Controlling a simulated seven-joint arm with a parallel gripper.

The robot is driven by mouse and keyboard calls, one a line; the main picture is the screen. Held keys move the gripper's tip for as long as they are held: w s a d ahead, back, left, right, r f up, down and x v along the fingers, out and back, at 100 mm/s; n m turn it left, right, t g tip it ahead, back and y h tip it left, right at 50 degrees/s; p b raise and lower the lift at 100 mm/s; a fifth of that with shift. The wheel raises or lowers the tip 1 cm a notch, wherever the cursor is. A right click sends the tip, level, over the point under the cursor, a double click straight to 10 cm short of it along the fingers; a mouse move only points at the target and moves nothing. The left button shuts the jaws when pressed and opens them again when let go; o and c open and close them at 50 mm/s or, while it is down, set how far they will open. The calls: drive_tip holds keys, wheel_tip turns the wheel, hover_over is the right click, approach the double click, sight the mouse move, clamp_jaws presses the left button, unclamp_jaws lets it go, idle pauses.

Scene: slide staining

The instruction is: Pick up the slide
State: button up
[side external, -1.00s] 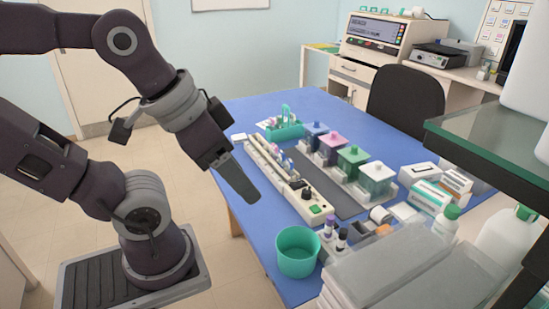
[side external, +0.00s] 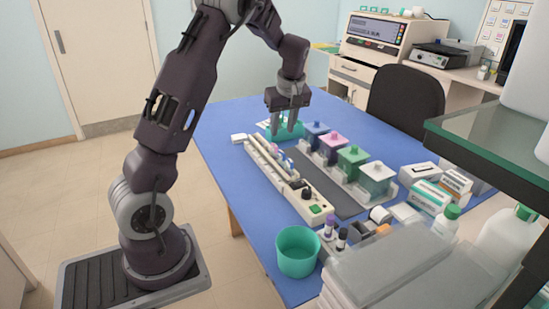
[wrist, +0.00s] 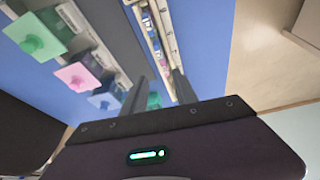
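I cannot clearly make out a slide in either view. My gripper (side external: 284,130) points down at the far end of the blue table, in front of the green rack (side external: 299,131), and hides part of it. Whether the fingers touch the rack cannot be told.
Staining jars with blue, pink (side external: 333,144) and green (side external: 353,160) lids stand in a row to the right. A long white strip (side external: 312,208) with small coloured items lies nearer. A teal cup (side external: 297,252) stands at the near edge. The blue table (side external: 235,114) is clear on the left.

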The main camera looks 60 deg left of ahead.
sight(275, 145)
drive_tip(key=shift+n+g+y, duration=0.3)
drive_tip(key=shift+n, duration=0.2)
drive_tip(key=x, duration=0.7)
drive_tip(key=a+x, duration=0.1)
drive_tip(key=x, duration=0.2)
drive_tip(key=shift+a+f, duration=0.1)
clamp_jaws()
